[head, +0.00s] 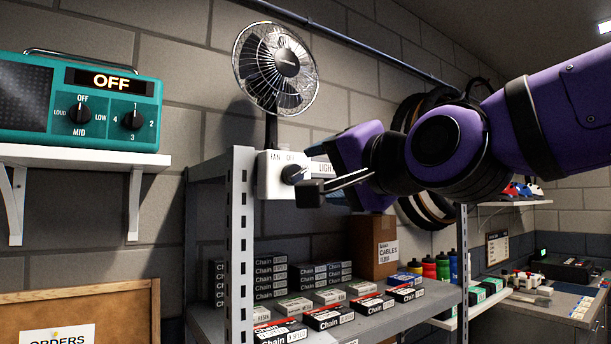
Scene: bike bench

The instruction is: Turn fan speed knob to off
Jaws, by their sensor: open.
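The knob's pointer setting is too small to read. My gripper (325,190) is open, with its dark fingers at the right front of the box, close to the knob. I cannot tell whether a finger touches the knob. A "LIGHT" label (322,168) is partly hidden behind my gripper.
The metal shelf post (239,250) stands just left of the box. Boxes of chain (330,316) fill the shelf below, with a cardboard box (373,247) behind. A teal radio (80,105) reading OFF sits on a white wall shelf at left. Bottles (429,267) stand at right.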

